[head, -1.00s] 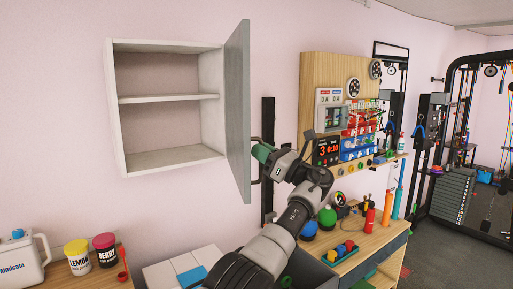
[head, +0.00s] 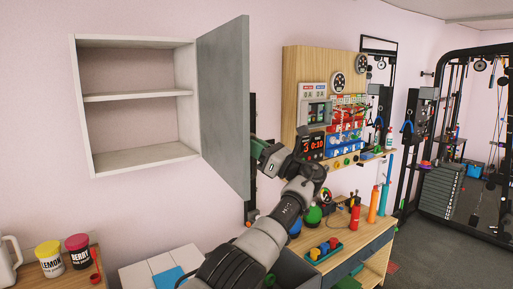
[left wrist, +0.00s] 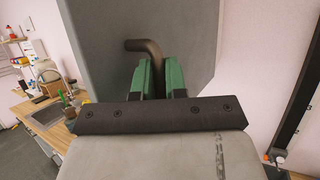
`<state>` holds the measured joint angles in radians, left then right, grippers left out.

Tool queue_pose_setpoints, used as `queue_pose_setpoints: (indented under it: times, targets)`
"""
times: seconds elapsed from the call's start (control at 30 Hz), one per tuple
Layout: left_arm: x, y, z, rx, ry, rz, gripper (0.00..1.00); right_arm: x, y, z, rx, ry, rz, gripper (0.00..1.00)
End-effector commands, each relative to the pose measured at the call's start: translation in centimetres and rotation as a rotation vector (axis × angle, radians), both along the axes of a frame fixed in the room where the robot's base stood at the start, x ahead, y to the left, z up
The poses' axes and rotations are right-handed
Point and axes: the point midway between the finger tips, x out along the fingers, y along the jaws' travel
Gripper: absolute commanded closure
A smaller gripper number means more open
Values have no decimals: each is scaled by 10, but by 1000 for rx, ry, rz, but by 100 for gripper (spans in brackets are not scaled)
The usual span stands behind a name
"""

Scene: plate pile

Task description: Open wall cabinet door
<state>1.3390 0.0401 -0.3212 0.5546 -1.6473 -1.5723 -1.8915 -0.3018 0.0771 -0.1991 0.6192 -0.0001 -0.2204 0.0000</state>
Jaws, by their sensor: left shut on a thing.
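The wall cabinet (head: 84,110) hangs at the upper left in the head view. Its grey door (head: 225,100) stands wide open, hinged on the cabinet's right side, inner face towards me. My left gripper (head: 257,149) is just beyond the door's free edge, partly hidden by it. In the left wrist view, the green fingers of the left gripper (left wrist: 159,78) are closed around the dark bent handle (left wrist: 145,46) on the door's outer face (left wrist: 100,60). The cabinet's two shelf spaces look empty. My right gripper is not in view.
Below the cabinet are a yellow tub (head: 50,260), a red-lidded tub (head: 79,252) and a white jug (head: 10,262). To the right are a wooden wall panel (head: 297,80), a bench with bottles (head: 350,245) and a black gym rack (head: 447,90).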

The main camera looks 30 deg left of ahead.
Motion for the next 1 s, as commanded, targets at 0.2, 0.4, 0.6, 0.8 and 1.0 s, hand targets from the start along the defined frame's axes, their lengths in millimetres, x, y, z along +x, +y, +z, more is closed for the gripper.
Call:
queue_pose_setpoints:
  times: [0.2,0.4,0.6,0.8,1.0]
  targets:
    - [0,1,0,-3,-1,2,63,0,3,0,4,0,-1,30]
    - [0,1,0,-2,-1,2,63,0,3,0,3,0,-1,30]
    - [0,-10,-6,-1,0,-1,63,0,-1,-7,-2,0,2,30]
    - [0,-46,-23,-2,-1,-1,63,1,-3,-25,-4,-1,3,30]
    - [-1,-80,-36,-2,0,1,63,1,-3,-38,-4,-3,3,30]
